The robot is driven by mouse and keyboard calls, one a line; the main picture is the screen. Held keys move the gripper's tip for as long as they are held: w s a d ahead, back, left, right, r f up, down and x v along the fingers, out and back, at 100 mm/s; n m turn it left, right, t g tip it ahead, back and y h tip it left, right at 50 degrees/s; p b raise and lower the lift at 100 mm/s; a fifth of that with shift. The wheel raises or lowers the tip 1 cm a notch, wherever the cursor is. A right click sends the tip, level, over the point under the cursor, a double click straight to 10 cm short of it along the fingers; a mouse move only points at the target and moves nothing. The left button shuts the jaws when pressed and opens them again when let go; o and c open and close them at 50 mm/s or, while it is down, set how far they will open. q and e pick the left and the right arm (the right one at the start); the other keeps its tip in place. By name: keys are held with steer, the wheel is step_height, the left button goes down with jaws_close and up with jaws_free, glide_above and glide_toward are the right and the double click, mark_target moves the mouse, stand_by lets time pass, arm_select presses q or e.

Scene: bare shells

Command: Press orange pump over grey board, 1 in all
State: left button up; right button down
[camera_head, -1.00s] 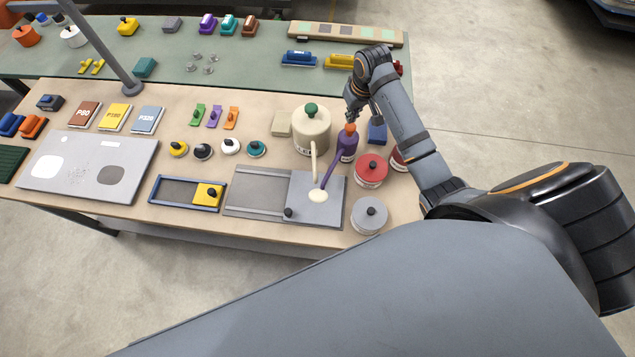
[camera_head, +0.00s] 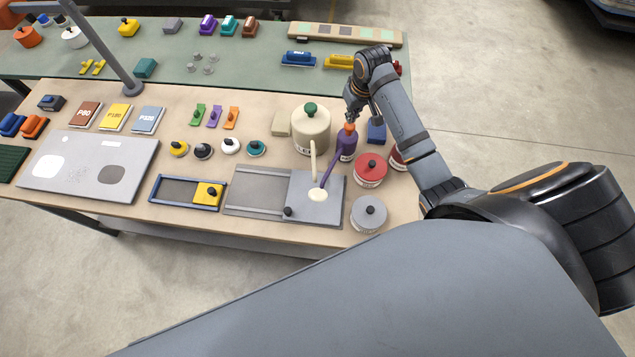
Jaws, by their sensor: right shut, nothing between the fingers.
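The orange pump head (camera_head: 349,128) sits on a purple bottle (camera_head: 346,148). Its long purple spout slopes down to the left over the grey board (camera_head: 327,211). A cream-coloured patch (camera_head: 317,195) lies on the board near the spout's end. My right gripper (camera_head: 350,117) is shut and empty, pointing down just above the orange pump head. I cannot tell whether its fingertips touch the pump. My left gripper is not in view.
A cream container (camera_head: 311,132) with a green knob and its own spout stands left of the bottle. A red-lidded tin (camera_head: 370,168), a grey-lidded tin (camera_head: 369,215) and a blue block (camera_head: 376,131) are close on the right. Bare wood lies at the bench's front edge.

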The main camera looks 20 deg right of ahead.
mark_target(350, 125)
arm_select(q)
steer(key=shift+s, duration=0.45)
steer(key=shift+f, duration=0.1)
arm_select(e)
steer(key=shift+s+f+b, duration=0.1)
steer(key=shift+f+b, duration=0.4)
steer(key=shift+f, duration=1.25)
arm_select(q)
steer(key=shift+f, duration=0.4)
arm_select(e)
step_height(350, 125, up, 2)
steer(key=shift+r+p, duration=0.1)
steer(key=shift+p, duration=1)
steer(key=shift+r, duration=0.15)
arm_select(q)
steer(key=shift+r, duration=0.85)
arm_select(e)
steer(key=shift+r, duration=0.45)
